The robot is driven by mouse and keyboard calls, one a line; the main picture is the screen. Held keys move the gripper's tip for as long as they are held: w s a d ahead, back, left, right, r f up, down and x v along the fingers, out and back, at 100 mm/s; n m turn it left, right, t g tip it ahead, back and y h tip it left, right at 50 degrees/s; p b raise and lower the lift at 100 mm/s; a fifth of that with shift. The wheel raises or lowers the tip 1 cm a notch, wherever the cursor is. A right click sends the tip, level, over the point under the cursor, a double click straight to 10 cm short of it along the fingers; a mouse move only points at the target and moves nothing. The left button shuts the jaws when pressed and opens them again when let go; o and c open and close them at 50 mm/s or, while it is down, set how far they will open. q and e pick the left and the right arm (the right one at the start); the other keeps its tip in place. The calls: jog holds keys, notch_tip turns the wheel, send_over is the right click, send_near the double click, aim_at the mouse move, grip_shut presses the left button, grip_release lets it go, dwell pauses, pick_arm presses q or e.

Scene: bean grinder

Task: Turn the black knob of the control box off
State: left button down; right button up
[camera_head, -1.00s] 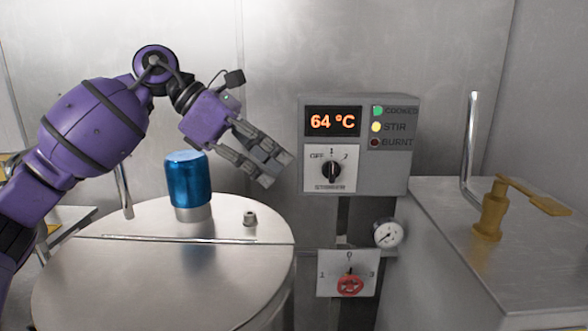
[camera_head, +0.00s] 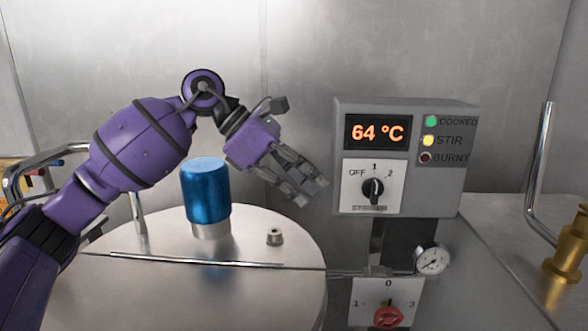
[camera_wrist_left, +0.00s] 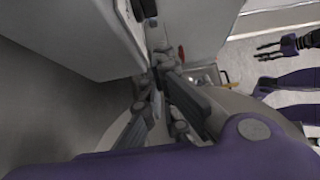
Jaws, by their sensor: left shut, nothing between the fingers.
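The grey control box (camera_head: 455,175) shows 64 °C in orange digits. Its black knob (camera_head: 373,190) sits on a white plate (camera_head: 353,200) marked OFF, 1 and 2, and its pointer stands roughly upright, towards 1. My left gripper (camera_head: 314,192) is shut and empty, left of the plate at about knob height, with a gap in the picture; depth is hard to judge. In the left wrist view its fingers (camera_wrist_left: 165,90) show beside a large grey body. At that view's right edge my right gripper (camera_wrist_left: 268,50) is small, its opening unclear.
A blue cylinder (camera_head: 205,190) stands on the round metal lid (camera_head: 150,290) below my left arm. Under the box are a gauge (camera_head: 432,260) and a red knob (camera_head: 388,316). A brass tap (camera_head: 566,255) stands at the right. The status lamps show green and yellow lit.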

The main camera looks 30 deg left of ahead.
aim_at(347, 202)
pick_arm(q)
jog(key=d, duration=0.2)
jog(key=w+d+f+p, duration=0.1)
jog(key=d, duration=0.1)
jog(key=w+d+f, duration=0.1)
jog(key=shift+w+d+f, duration=0.25)
jog(key=shift+d, duration=0.15)
jog(key=shift+w+d+f+p, duration=0.2)
jog(key=shift+d+p, duration=0.1)
jog(key=shift+d, duration=0.05)
jog(key=shift+d+f+b, duration=0.15)
jog(key=shift+f+b, duration=0.2)
jog(key=shift+w+d+h, duration=0.1)
jog(key=shift+h, duration=0.3)
